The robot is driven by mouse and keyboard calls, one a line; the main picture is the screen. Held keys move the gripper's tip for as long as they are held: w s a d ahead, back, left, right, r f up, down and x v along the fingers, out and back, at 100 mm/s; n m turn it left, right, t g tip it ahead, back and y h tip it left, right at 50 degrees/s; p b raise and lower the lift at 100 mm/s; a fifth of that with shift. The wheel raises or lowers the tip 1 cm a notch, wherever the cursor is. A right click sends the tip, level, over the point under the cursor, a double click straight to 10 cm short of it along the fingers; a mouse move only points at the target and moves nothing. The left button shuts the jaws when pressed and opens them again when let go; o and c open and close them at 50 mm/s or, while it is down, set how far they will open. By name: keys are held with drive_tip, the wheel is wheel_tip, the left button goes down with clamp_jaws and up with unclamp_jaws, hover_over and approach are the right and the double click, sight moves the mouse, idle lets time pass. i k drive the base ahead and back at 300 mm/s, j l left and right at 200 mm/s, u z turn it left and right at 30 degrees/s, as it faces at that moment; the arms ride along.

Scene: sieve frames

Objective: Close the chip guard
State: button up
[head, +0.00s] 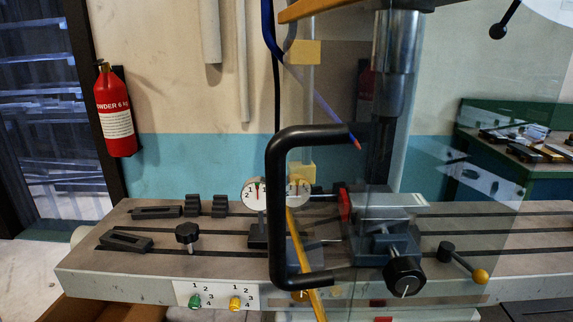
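The chip guard is a clear, see-through panel (455,150) in front of the milling machine's vice and spindle. Its large black D-shaped handle (275,210) stands near the middle of the head view, close to the camera. Two yellow blocks, an upper one (304,52) and a lower one (300,172), sit on a pale upright strip behind the handle. The panel's slanting edge shows at the right; its exact angle is hard to tell. Through the panel I see the vice (385,215) and the grey spindle (397,65). My gripper is not in view.
The slotted machine table (160,235) carries dark clamp blocks (155,212), a black knob (187,235) and dial gauges (262,195). A yellow-ended lever (480,275) sticks out at right. A blue hose (270,30) hangs above. A red extinguisher (115,115) hangs left.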

sight(285, 174)
drive_tip(key=k+j+z, duration=0.7)
drive_tip(key=k+j, duration=0.05)
drive_tip(key=j, duration=0.05)
